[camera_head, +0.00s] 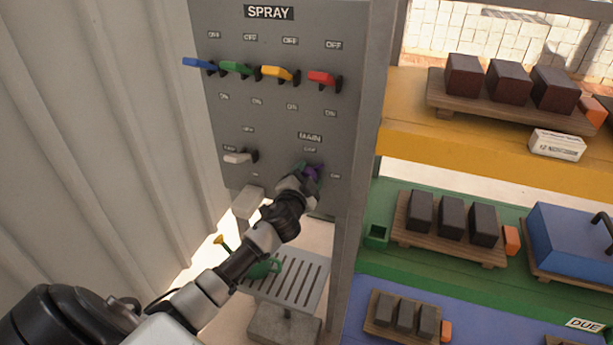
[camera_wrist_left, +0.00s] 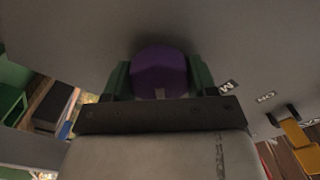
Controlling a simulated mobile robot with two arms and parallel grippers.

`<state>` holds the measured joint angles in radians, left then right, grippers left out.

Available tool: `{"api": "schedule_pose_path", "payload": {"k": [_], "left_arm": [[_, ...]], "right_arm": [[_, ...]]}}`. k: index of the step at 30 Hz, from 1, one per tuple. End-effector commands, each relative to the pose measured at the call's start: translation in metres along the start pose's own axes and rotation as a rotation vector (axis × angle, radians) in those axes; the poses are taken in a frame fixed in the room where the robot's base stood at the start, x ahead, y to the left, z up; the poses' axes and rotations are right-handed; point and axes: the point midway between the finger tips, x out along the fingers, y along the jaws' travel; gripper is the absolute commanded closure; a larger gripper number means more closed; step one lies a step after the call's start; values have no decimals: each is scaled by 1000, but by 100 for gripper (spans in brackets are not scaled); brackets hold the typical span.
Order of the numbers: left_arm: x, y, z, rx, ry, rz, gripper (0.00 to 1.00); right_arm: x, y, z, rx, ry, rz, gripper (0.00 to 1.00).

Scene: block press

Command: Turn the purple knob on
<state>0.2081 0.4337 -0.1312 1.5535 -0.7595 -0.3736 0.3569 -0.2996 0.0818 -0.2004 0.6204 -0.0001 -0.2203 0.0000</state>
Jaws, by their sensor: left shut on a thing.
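The purple knob (camera_head: 313,172) sits on the lower right of the grey spray panel (camera_head: 215,105), under the word MAIN. My left gripper (camera_head: 308,176) is at the knob and partly covers it in the head view. In the left wrist view the purple knob (camera_wrist_left: 160,72) lies between the two green fingertips of my left gripper (camera_wrist_left: 159,82), which is shut on it. The knob's pointing direction is hard to tell behind the gripper. My right gripper is not in view.
Blue (camera_head: 198,63), green (camera_head: 236,68), yellow (camera_head: 276,73) and red (camera_head: 322,78) levers line the panel's upper part. A white lever (camera_head: 238,157) is left of the knob. Shelves with dark blocks stand at right; a corrugated wall (camera_head: 90,130) is at left.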

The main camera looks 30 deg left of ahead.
Motion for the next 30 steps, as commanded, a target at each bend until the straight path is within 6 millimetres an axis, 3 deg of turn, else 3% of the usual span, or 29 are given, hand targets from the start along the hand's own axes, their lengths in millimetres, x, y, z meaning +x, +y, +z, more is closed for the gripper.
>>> {"api": "schedule_pose_path", "payload": {"k": [18,30], "left_arm": [[0,2,0,549,2,0,67],[0,4,0,728,2,0,67]], "right_arm": [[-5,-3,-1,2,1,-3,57],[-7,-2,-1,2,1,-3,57]]}}
